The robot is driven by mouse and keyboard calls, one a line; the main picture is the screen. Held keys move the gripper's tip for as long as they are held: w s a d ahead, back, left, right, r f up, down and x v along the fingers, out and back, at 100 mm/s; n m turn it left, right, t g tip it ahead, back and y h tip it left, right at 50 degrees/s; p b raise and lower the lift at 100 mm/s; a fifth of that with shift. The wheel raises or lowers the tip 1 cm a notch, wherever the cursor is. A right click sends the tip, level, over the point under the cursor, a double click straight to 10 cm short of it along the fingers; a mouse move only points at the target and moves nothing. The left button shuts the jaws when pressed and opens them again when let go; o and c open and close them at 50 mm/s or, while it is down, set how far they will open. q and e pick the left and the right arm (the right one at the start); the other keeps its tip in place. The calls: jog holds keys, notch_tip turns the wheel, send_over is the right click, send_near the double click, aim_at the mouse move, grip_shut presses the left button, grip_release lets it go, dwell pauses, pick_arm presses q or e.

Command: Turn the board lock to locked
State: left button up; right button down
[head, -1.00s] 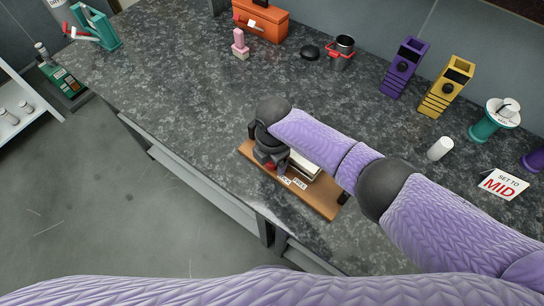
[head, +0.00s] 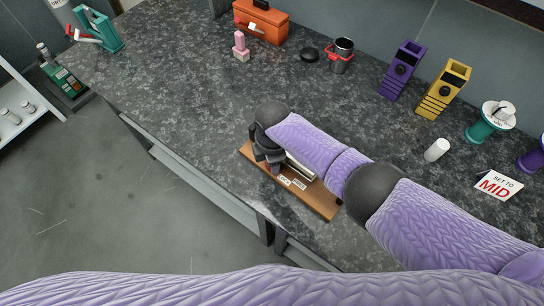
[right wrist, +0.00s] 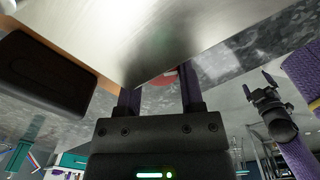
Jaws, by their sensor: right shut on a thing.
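The wooden board (head: 318,203) lies at the counter's front edge, with a pale metal block (head: 300,168) and small labels reading LOCK and FREE (head: 291,182) on it. My right gripper (head: 272,168) is at the board's left end and hides the lock there in the head view. In the right wrist view my right gripper (right wrist: 160,98) is shut on a red part (right wrist: 164,80) of the lock, mostly hidden by the metal block (right wrist: 130,30). A black gripper-like end on a purple arm, my left gripper (right wrist: 258,84), hangs apart at the right; its opening is unclear.
A card reading SET TO MID (head: 498,186) and a white cylinder (head: 437,150) stand right of the board. Purple (head: 402,70) and yellow (head: 443,90) holders stand farther back.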

jog(key=shift+c, duration=1.1)
grip_release()
notch_tip(320, 180, up, 10)
jog(key=p, duration=0.5)
jog(key=shift+s, duration=0.1)
